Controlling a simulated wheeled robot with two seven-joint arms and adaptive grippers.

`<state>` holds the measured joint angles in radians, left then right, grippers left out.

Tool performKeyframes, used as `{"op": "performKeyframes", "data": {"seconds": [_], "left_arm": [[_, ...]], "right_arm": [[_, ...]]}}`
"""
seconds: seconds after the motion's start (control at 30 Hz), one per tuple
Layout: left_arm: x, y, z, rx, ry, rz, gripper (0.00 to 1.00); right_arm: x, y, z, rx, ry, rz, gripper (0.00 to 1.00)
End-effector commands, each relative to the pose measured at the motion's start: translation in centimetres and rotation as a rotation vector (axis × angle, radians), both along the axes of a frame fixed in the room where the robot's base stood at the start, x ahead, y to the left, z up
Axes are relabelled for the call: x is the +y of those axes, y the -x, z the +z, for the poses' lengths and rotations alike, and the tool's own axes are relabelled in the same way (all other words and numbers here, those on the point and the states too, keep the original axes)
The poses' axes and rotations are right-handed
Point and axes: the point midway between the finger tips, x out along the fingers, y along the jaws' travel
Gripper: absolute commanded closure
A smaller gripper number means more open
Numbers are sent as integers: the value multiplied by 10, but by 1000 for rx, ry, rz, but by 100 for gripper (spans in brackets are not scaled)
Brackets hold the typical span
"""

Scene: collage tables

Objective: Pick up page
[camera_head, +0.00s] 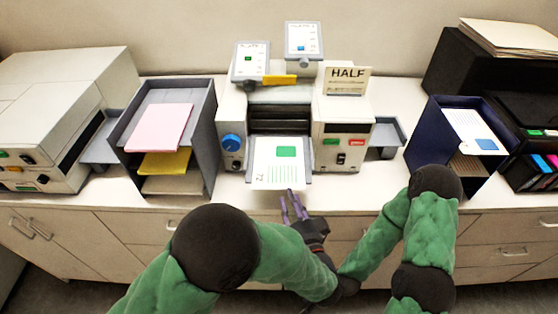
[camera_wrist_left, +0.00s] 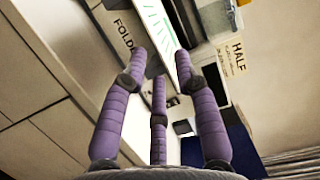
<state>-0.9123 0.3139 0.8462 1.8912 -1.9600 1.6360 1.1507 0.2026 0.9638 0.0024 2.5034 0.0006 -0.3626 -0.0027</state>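A white page (camera_head: 268,174) with a green block and green lines lies on the front tray of the machine in the middle. My left gripper (camera_head: 293,205) has purple fingers and is just in front of the page's near edge, below it in the head view. In the left wrist view its fingers (camera_wrist_left: 160,62) are spread open with nothing between them. The page (camera_wrist_left: 156,22) shows beyond the fingertips there, partly cut off by the frame. My right forearm reaches down toward the middle in the head view. The state of its gripper (camera_head: 340,289) cannot be made out.
A grey rack (camera_head: 208,140) with pink and yellow sheets stands left of the machine (camera_head: 345,145). A dark blue tray (camera_head: 427,140) holding a white and blue page stands to the right. A sign reading HALF (camera_head: 347,75) is on the machine. The counter's front edge is narrow.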

Motion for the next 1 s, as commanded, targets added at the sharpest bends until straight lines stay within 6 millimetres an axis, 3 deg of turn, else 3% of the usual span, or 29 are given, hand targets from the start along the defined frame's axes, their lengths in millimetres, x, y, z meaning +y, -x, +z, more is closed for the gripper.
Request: {"op": "performKeyframes", "data": {"seconds": [0.2,0.5,0.53,0.63,1.0], "left_arm": [[9,-25,0,1,0,4,70],[9,-30,0,0,0,1,70],[9,-30,0,0,0,1,72],[9,-30,0,0,0,1,99],[9,-29,1,0,0,1,100]], "right_arm": [[0,0,3,0,0,0,100],[0,0,3,0,0,0,100],[0,0,3,0,0,0,100],[0,0,3,0,0,0,100],[0,0,3,0,0,0,100]]}}
